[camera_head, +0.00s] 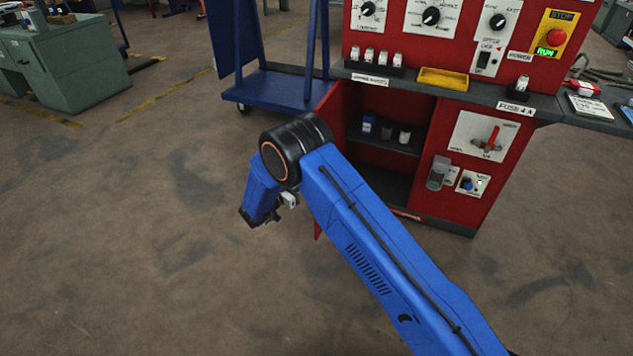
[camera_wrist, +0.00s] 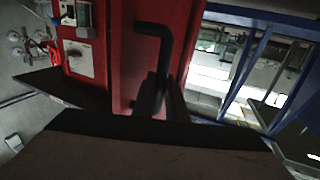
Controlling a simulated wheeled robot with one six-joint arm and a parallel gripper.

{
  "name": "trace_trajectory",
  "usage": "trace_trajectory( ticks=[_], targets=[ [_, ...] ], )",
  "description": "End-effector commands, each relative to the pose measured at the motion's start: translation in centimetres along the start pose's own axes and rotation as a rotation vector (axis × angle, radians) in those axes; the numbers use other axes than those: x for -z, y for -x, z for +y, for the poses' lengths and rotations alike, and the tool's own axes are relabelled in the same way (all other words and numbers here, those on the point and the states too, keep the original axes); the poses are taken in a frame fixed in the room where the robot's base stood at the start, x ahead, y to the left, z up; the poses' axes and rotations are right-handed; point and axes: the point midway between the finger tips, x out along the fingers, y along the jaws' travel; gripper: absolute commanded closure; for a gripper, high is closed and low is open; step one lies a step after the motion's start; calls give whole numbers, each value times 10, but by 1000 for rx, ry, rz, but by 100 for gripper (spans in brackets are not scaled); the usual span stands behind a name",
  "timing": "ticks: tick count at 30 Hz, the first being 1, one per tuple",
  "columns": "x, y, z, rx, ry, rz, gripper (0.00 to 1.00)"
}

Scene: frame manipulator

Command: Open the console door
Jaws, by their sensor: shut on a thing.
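The red console (camera_head: 445,185) stands at the right in the head view. Its door (camera_head: 335,105) is swung out at the left side of the opening, showing a dark compartment (camera_head: 385,165) with a shelf. My arm hides most of the door. In the wrist view the red door (camera_wrist: 130,55) carries a bent black handle (camera_wrist: 152,29). My gripper (camera_wrist: 166,98) is shut on the handle near its lower end; the dark fingers blend with it, so the exact contact is unclear. In the head view my blue wrist hangs left of the door.
Small bottles (camera_head: 386,130) stand on the inner shelf. A blue cart (camera_head: 275,88) stands behind the door, close to its left. A green cabinet (camera_head: 75,65) is at the far left. The floor left of my arm is clear.

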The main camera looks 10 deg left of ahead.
Motion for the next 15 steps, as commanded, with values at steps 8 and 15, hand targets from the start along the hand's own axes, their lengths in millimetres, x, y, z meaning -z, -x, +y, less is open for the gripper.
trace_trajectory(
  ticks=[8, 15],
  targets=[
    [0, 5, -22, 1, 0, 1, 100],
    [0, 5, -24, 1, 0, 1, 100]
  ],
)
